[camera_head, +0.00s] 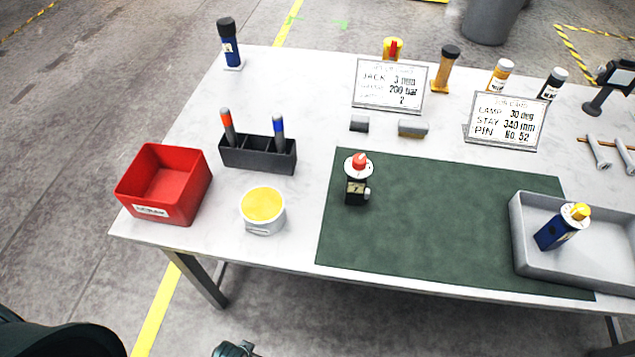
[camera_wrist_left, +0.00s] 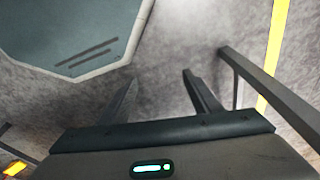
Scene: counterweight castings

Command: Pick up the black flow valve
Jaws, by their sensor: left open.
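A small black valve body (camera_head: 356,191) with a white disc and a red knob on top stands upright on the left part of the green mat (camera_head: 440,225); it appears to be the black flow valve. A silver fitting sticks out of its right side. Nothing holds it. My left gripper (camera_wrist_left: 162,88) is open and empty in the left wrist view, with bare floor behind its fingers. In the head view, part of my left arm shows low at the left, below the table's front edge and well away from the valve. My right gripper is not in view.
A yellow-topped tin (camera_head: 263,208), a black pen holder (camera_head: 260,154) and a red bin (camera_head: 165,184) stand left of the mat. A grey tray (camera_head: 520,250) with a blue part (camera_head: 558,232) overlaps the mat's right side. Two signs (camera_head: 389,85) stand behind. The mat's middle is clear.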

